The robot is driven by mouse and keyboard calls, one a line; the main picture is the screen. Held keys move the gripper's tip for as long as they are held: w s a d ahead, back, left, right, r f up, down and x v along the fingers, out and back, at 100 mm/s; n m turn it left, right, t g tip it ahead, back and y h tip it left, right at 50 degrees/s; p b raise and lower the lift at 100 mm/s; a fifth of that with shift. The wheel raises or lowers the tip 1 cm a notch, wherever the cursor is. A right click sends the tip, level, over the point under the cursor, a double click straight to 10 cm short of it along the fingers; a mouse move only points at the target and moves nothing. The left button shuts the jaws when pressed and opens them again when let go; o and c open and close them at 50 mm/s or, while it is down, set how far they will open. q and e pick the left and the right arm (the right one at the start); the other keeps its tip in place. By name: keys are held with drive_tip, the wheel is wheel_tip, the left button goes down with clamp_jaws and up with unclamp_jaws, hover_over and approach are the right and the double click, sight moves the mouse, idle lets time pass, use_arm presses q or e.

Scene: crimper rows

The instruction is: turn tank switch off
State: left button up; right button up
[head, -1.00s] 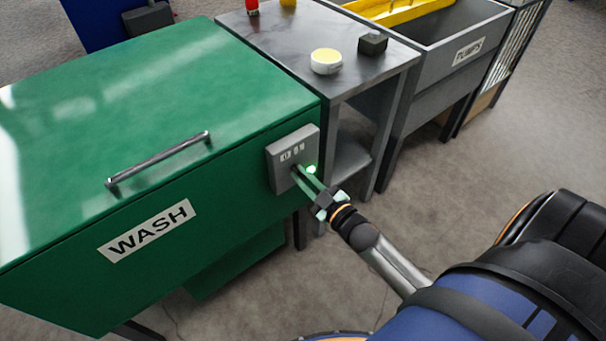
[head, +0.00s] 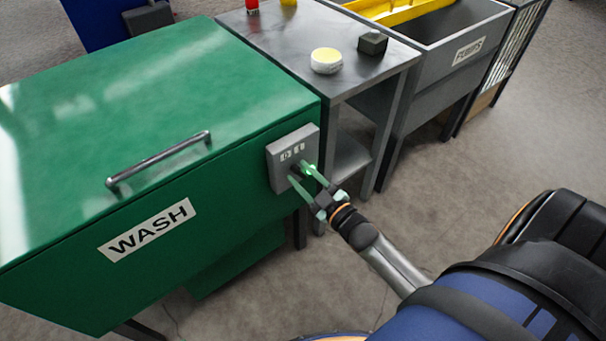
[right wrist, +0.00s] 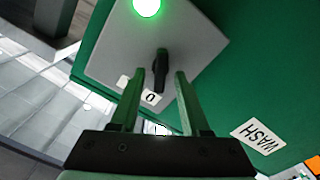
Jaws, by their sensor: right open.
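The grey switch box (head: 293,157) is on the front of the green WASH tank (head: 200,225), near its right corner. In the right wrist view the box (right wrist: 120,50) carries a dark switch lever (right wrist: 160,72), a lit green lamp (right wrist: 147,6) and small white labels, one reading 0 (right wrist: 151,98). The lever's lower end in that view lies near the 0 label. My right gripper (head: 298,171) is open at the box face. In the wrist view its fingers (right wrist: 160,73) stand on either side of the lever, with gaps visible. My left gripper is out of view.
A metal table (head: 290,50) stands right of the tank, with a round yellow-topped item (head: 326,61) and a dark block (head: 372,43) on it. A grey bin (head: 440,75) is beyond it. The tank lid has a bar handle (head: 160,162). Floor in front is clear.

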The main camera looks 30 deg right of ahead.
drive_tip(key=shift+s, duration=0.1)
use_arm(q)
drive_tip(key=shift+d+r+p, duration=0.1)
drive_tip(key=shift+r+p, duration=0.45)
drive_tip(key=shift+p, duration=0.15)
use_arm(e)
drive_tip(key=s+d, duration=0.1)
drive_tip(key=s, duration=1.1)
drive_tip(key=shift+s, duration=0.15)
drive_tip(key=s+a+f+m+g+y, duration=0.1)
drive_tip(key=s+a+f+m+g, duration=0.2)
drive_tip(key=a, duration=0.4)
drive_tip(key=s+a+f+m+g, duration=0.1)
drive_tip(key=a+f+g, duration=0.2)
drive_tip(key=a+g, duration=0.35)
use_arm(q)
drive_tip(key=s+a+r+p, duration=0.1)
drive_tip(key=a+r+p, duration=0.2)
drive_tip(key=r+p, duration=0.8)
drive_tip(key=p, duration=0.4)
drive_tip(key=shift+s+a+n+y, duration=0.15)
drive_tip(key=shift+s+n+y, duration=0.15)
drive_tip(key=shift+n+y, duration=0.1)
use_arm(e)
wheel_tip(320, 180, up, 10)
drive_tip(key=s+m, duration=0.1)
drive_tip(key=s, duration=0.1)
drive_tip(key=shift+s+d+r+t, duration=0.15)
drive_tip(key=shift+s+r+t, duration=0.1)
drive_tip(key=shift+t, duration=0.2)
